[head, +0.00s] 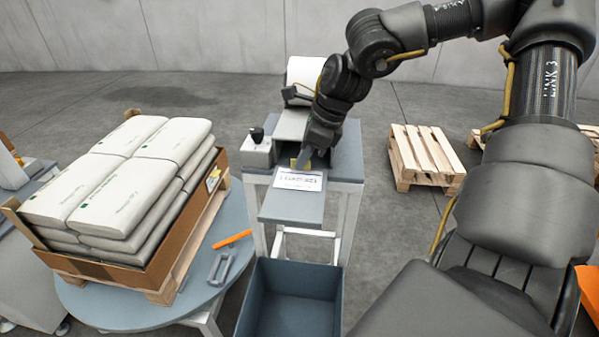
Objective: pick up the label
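The label (299,180) is a white sheet with dark print. It lies on the grey table's front shelf, just below the printer-like machine. My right gripper (303,163) reaches down from the upper right with its fingertips at the label's far edge. A small yellow patch shows by the fingertips. I cannot tell whether the fingers touch the label or how far apart they are. My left gripper is out of view.
A grey table (346,160) carries the machine with a white roll (304,75) and a black-knobbed box (257,150). A blue-grey bin (245,305) stands in front. White sacks (110,195) fill a carton on a pallet at left. An empty pallet (425,155) lies right.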

